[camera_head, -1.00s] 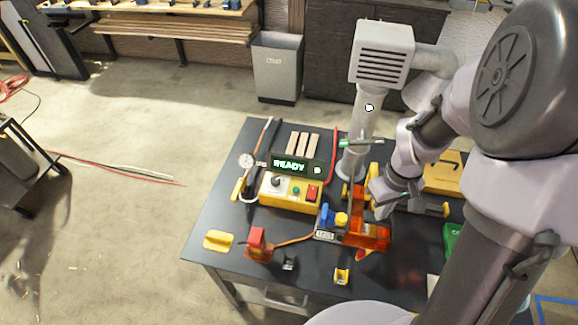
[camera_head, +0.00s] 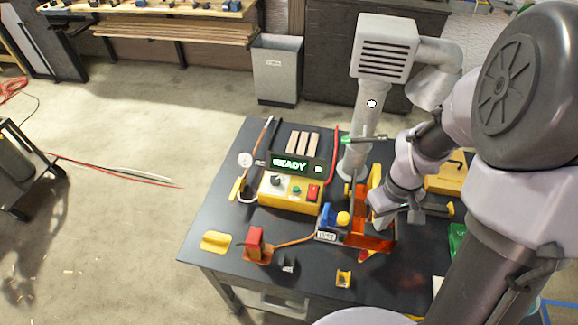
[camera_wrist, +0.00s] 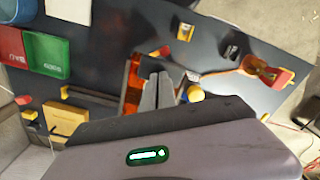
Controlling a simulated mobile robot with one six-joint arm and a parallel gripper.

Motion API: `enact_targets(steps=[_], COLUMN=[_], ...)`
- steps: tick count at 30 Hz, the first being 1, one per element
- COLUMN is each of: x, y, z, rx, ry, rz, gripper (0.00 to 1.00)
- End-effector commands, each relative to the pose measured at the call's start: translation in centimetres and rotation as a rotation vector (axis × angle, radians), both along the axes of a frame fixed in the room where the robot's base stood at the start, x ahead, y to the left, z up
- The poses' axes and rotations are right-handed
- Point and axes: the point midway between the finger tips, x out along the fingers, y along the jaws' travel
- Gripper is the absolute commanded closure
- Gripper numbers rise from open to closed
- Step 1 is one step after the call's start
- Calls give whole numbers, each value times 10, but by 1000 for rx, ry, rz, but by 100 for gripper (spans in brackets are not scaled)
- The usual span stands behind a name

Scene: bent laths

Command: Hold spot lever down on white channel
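An orange guarded station (camera_head: 370,242) stands near the middle of the black table. Beside it are a blue part (camera_head: 328,215) and a yellow knob (camera_head: 343,218). I cannot tell for certain which part is the spot lever. I cannot make out the white channel; my wrist and the orange guard may hide it. My gripper (camera_wrist: 158,92) shows in the wrist view as two grey fingers close together, over or within the orange station (camera_wrist: 132,88). They look shut, with nothing visible between them. In the head view the fingertips are hidden among my wrist and the station.
A yellow control box (camera_head: 290,193) has a display (camera_head: 290,164) reading READY. A red-topped device (camera_head: 256,240) and a yellow block (camera_head: 215,242) sit at the front left. A grey duct column (camera_head: 358,135) stands behind the station. Green (camera_wrist: 48,52) and red bins lie to one side.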

Motion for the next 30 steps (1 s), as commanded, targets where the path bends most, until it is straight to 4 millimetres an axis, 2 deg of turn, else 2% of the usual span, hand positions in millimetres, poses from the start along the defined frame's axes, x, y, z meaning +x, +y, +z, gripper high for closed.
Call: enact_targets(steps=[14, 30], x=[-5, -7], y=[1, 2], z=[-20, -24], rx=[-1, -1], ry=[-1, -1], rz=[1, 1], gripper=[100, 100])
